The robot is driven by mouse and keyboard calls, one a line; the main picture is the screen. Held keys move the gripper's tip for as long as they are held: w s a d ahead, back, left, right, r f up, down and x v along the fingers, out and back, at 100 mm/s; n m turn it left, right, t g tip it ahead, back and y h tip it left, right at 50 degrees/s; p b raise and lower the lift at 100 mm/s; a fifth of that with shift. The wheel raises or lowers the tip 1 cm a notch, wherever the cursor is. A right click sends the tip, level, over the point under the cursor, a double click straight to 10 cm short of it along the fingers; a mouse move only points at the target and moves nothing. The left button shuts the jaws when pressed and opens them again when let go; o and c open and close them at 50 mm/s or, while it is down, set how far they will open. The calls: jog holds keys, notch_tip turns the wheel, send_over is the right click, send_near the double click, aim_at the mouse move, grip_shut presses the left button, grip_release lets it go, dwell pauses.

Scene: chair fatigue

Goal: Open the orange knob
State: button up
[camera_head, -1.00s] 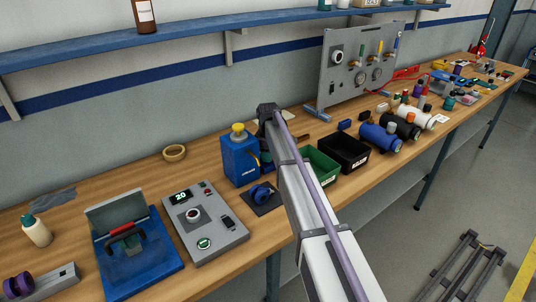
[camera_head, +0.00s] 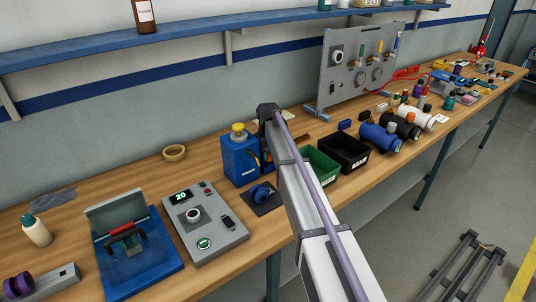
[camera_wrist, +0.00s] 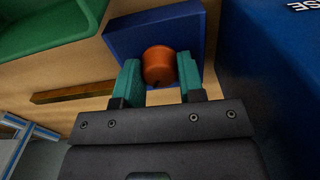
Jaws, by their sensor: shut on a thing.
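The orange knob (camera_wrist: 158,66) shows in the wrist view, on the face of a dark blue block (camera_wrist: 196,30). My gripper (camera_wrist: 158,76) has its two teal fingers on either side of the knob and is shut on it. In the head view the knob is hidden behind my arm. There, my arm's end is beside the blue box (camera_head: 239,163) with a yellow cap, and my fingers cannot be made out.
A green bin (camera_head: 321,166) and a black bin (camera_head: 344,152) stand to the right of my arm. A blue roll on a dark pad (camera_head: 263,198) and a grey control box (camera_head: 212,240) lie in front. A large blue surface (camera_wrist: 275,70) is close at right in the wrist view.

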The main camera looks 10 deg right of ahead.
dwell(0.5)
jog(key=o, duration=0.9)
jog(key=shift+o, duration=0.2)
notch_tip(320, 180, up, 11)
jog(key=p, duration=1)
jog(key=shift+p, duration=0.4)
jog(key=shift+f, duration=0.15)
